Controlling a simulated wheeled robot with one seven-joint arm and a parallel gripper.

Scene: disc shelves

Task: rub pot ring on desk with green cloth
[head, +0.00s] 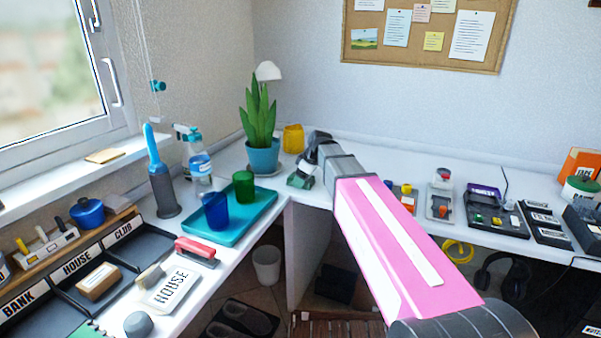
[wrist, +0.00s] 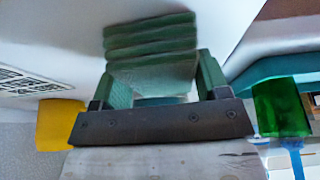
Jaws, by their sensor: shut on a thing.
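My gripper (head: 306,170) is over the desk (head: 330,152) near its back corner, right of the potted plant. It is shut on the green cloth (wrist: 150,45), which shows as a folded, ridged stack between the two fingers (wrist: 155,78) in the wrist view. In the head view only a small green part of the cloth (head: 299,182) shows below the gripper, low at the desk surface; I cannot tell if it touches. I cannot make out a pot ring in either view; the gripper and cloth may hide it.
The plant in a teal pot (head: 262,157) and a yellow cup (head: 293,138) stand close by. A teal tray (head: 228,232) holds a green cup (head: 244,185) and a blue cup (head: 216,211). Gadgets and trays (head: 497,211) line the right desk.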

